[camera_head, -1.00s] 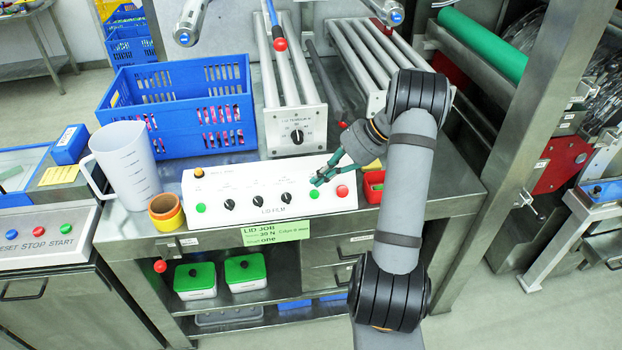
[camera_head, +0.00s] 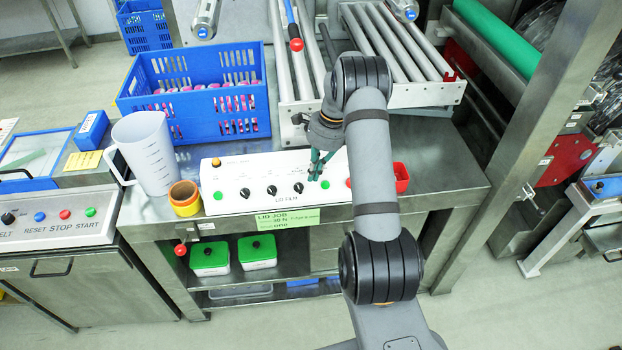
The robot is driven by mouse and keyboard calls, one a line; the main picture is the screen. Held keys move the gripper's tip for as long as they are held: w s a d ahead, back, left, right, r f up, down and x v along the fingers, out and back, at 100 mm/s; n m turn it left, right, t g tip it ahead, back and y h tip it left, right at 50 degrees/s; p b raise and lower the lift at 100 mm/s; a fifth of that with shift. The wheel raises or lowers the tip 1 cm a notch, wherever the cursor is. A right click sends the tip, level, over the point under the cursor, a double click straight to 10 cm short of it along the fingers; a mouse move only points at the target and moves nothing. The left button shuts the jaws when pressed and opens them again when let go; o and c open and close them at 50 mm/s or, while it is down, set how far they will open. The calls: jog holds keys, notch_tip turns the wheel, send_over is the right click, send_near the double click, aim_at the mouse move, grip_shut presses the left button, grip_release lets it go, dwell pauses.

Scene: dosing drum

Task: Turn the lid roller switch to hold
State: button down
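The white LID FILM panel (camera_head: 232,171) lies along the bench top. It carries three black rotary knobs: a left one (camera_head: 245,193), a middle one (camera_head: 272,190) and a right one (camera_head: 298,188). Their small labels and settings are too small to read, so I cannot tell which is the lid roller switch. My gripper (camera_head: 316,174) points down at the panel, just right of the right knob and near a green button (camera_head: 326,185). Its green fingers cover part of the panel there. I cannot tell whether they touch it or how far apart they are.
A blue crate (camera_head: 192,103), a measuring jug (camera_head: 147,150) and tape rolls (camera_head: 185,198) stand behind and left of the panel. Metal rollers (camera_head: 400,45) and a red-tipped lever (camera_head: 296,44) are behind my gripper. A red bin (camera_head: 401,177) sits at the panel's right end.

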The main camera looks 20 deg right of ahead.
aim_at(299, 188)
jog(key=p+x, duration=0.1)
jog(key=x, duration=0.2)
jog(key=shift+a+f, duration=0.25)
jog(key=shift+d+f, duration=0.1)
jog(key=shift+f, duration=0.05)
